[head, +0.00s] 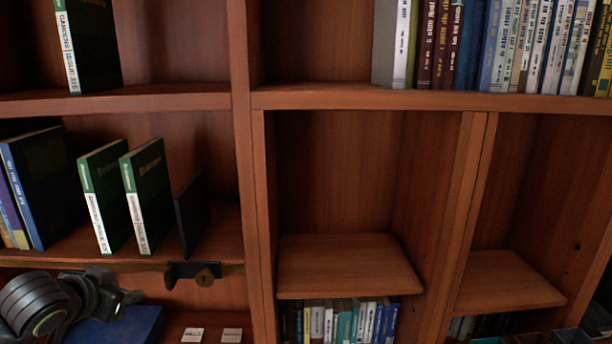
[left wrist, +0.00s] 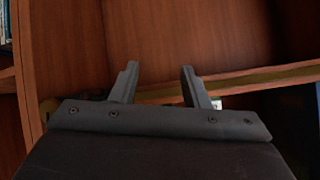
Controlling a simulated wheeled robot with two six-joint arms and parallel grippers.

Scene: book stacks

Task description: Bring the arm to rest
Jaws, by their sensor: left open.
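My left arm (head: 40,305) comes in at the lower left of the head view, in front of the bookshelf. My left gripper (head: 127,298) is near the front edge of the left shelf, below the standing green books. In the left wrist view, the two fingers of the left gripper (left wrist: 160,68) stand apart with nothing between them. Wooden shelf boards show behind them. My right arm and gripper are not in view.
Two green books (head: 147,198) lean beside a thin dark panel (head: 191,212) on the left shelf. A dark fitting with a brass knob (head: 205,277) is at the shelf edge. A blue book (head: 118,326) lies below. The middle compartment (head: 345,262) is empty.

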